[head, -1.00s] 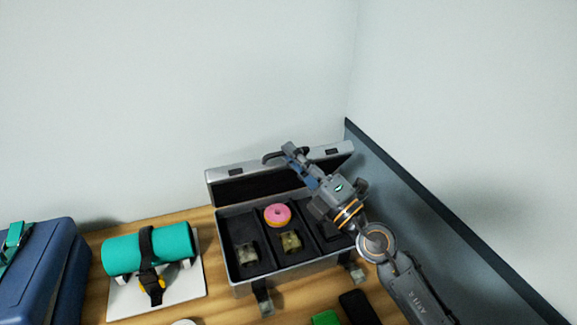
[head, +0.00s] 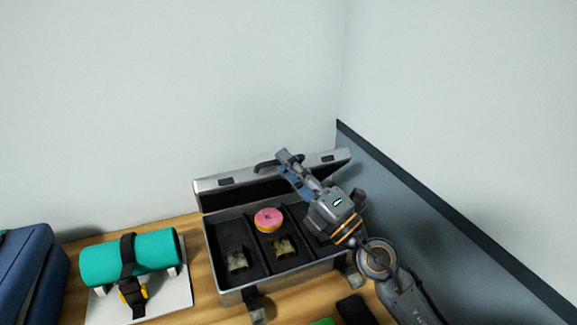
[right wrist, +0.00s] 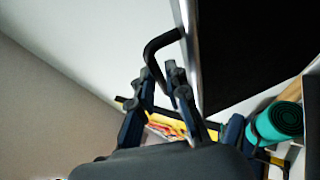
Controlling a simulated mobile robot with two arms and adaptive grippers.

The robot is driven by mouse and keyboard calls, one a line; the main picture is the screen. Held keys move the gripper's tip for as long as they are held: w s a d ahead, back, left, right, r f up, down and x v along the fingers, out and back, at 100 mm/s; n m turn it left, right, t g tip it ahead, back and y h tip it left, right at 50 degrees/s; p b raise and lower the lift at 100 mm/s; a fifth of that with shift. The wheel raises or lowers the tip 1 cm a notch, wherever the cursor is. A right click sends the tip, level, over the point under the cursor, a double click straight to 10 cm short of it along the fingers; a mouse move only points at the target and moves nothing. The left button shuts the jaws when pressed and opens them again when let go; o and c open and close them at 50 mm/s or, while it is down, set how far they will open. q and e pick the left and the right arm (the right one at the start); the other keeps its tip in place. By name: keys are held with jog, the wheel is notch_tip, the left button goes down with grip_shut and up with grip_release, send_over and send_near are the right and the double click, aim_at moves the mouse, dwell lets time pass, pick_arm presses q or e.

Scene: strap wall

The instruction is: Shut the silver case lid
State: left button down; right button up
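The silver case (head: 230,298) stands on the wooden table with its lid (head: 222,184) raised at the back, tilted open. A black handle (head: 265,167) sits on the lid's edge; it also shows in the right wrist view (right wrist: 152,50). My right gripper (head: 284,157) is at this handle, its fingers (right wrist: 161,80) close on both sides of the bar and apparently shut on it; the contact is partly hidden. Inside the case are a pink donut (head: 268,219) and mottled blocks (head: 237,260) in dark compartments. My left gripper is not in view.
A teal roll (head: 155,257) with a black strap lies on a white stand (head: 178,299) left of the case. A blue case (head: 28,265) is at the far left. A black item (head: 356,308) lies in front. Walls stand close behind and to the right.

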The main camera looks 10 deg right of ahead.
dwell(0.3)
jog(key=v, duration=1.2)
